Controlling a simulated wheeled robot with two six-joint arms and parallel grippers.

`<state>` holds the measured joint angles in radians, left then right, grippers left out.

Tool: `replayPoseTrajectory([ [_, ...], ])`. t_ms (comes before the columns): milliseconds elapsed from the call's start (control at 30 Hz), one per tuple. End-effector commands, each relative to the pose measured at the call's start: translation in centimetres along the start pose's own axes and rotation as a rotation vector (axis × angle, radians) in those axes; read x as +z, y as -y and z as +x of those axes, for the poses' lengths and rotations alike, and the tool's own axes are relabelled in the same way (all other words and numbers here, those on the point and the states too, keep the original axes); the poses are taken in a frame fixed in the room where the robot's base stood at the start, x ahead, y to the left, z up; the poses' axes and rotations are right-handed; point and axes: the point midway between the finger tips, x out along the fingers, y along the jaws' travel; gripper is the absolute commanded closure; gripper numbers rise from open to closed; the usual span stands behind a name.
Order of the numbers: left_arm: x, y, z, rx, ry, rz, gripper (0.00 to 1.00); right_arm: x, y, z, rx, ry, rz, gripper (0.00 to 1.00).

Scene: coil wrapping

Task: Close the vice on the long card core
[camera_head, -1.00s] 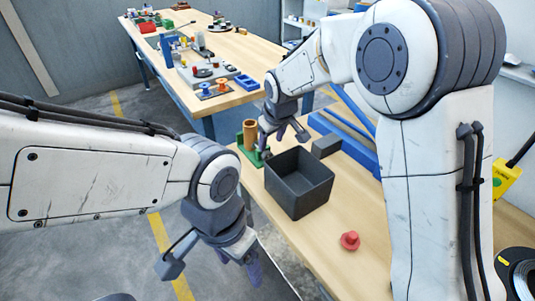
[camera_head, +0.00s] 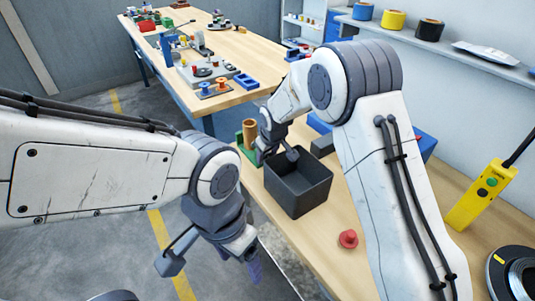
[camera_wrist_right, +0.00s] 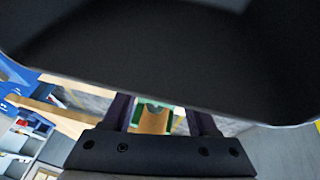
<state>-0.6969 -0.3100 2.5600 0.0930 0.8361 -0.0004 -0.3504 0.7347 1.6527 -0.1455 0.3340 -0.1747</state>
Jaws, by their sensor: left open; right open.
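The long card core (camera_head: 249,132) is a brown tube standing upright at the green vice (camera_head: 240,153), on the left edge of the near bench. My right gripper (camera_head: 278,156) is open, just right of the core and by the bin's far edge; it hides part of the vice. In the right wrist view, the brown core (camera_wrist_right: 153,122) and green vice (camera_wrist_right: 166,112) show small between the two spread fingers. I cannot tell whether the vice jaws touch the core. My left gripper (camera_head: 212,264) is open and empty over the floor, left of the bench.
A dark open bin (camera_head: 299,187) stands right in front of the vice and fills the upper right wrist view (camera_wrist_right: 160,60). A red knobbed piece (camera_head: 348,239) lies on the bench. A yellow control box (camera_head: 481,194) and a dark reel (camera_head: 515,275) are at the right.

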Motion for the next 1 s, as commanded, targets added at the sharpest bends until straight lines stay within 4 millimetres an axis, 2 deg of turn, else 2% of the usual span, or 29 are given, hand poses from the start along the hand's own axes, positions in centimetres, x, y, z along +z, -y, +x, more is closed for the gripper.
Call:
replayPoseTrajectory([
  [67, 0.0, 0.0, 0.0, 0.000, 0.000, 0.000, 0.24, 0.0, 0.0, 0.0, 0.000, 0.000, 0.000, 0.41],
  [167, 0.0, 0.0, 0.0, 0.000, 0.000, 0.000, 0.24, 0.0, 0.0, 0.0, 0.000, 0.000, 0.000, 0.75],
  [200, 0.0, 0.0, 0.0, 0.000, 0.000, 0.000, 0.24, 0.0, 0.0, 0.0, 0.000, 0.000, 0.000, 0.91],
  [233, 0.0, 0.0, 0.0, 0.000, 0.000, 0.000, 0.24, 0.0, 0.0, 0.0, 0.000, 0.000, 0.000, 1.00],
  [367, 0.0, 0.0, -0.1, 0.000, 0.000, 0.000, 0.24, 0.0, 0.0, -0.1, -0.003, 0.001, 0.002, 1.00],
  [600, -0.1, -0.2, -2.2, 0.000, 0.000, 0.000, 0.24, 0.0, -0.2, -0.4, -0.065, 0.008, 0.028, 1.00],
  [700, -0.1, -0.2, -2.4, 0.000, 0.000, 0.000, 0.24, 0.2, -0.3, -0.1, -0.101, 0.006, 0.047, 1.00],
  [767, -0.1, -0.1, -1.7, 0.000, 0.000, 0.000, 0.24, 0.3, -0.3, 0.3, -0.127, 0.004, 0.060, 1.00],
  [833, 0.0, 0.0, 0.0, 0.000, 0.000, 0.000, 0.24, 0.5, -0.4, 0.9, -0.166, -0.001, 0.080, 1.00],
  [1000, 0.1, 0.2, 2.4, 0.000, 0.001, 0.000, 0.24, 0.4, -0.4, 0.7, -0.257, -0.006, 0.111, 1.00],
])
